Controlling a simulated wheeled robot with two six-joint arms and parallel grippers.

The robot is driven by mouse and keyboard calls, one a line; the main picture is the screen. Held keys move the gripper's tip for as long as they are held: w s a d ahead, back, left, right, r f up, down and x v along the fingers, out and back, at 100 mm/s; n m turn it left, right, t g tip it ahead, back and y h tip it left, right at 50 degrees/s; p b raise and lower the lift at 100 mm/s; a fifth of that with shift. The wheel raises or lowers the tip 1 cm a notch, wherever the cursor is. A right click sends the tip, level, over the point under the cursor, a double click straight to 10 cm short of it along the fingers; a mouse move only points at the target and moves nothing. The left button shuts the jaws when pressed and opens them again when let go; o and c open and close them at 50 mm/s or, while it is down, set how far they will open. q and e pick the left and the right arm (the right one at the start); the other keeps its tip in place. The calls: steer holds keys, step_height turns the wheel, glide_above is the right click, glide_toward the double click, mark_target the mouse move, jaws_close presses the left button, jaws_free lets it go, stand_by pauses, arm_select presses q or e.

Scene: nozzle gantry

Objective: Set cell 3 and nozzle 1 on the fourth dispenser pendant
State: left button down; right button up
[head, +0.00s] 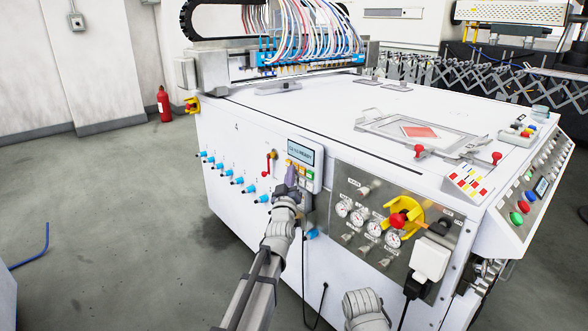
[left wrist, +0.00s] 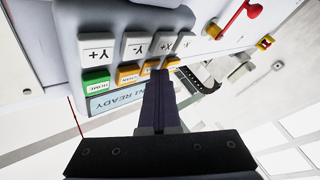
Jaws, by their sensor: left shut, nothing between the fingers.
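The dispenser pendant (head: 318,183) is a light grey box on the white machine's front side. Its small screen reads partly as READY, and the rest is too small to read surely. In the left wrist view the pendant (left wrist: 70,30) is upside down, with grey keys marked Y+, Y- and X, a green HOME key (left wrist: 96,84) and several orange keys (left wrist: 128,74). My left gripper (head: 291,171) is shut and empty, its dark fingertips (left wrist: 160,75) at the orange keys farthest from HOME. They cover part of these keys; I cannot tell whether they touch. My right gripper is not in view.
A red-handled lever (head: 268,164) is left of the pendant. Several blue fittings (head: 236,180) run along the machine's side. A gauge panel (head: 340,190) with a yellow and red switch (head: 398,219) lies to the right. Open floor (head: 110,220) is at left.

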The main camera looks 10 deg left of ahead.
arm_select(q)
steer(key=shift+s, duration=0.1)
steer(key=shift+s+a, duration=0.55)
steer(key=shift+s, duration=0.1)
steer(key=shift+s+a, duration=0.8)
steer(key=shift+s, duration=0.2)
steer(key=shift+s+a, duration=0.75)
steer(key=shift+s, duration=0.25)
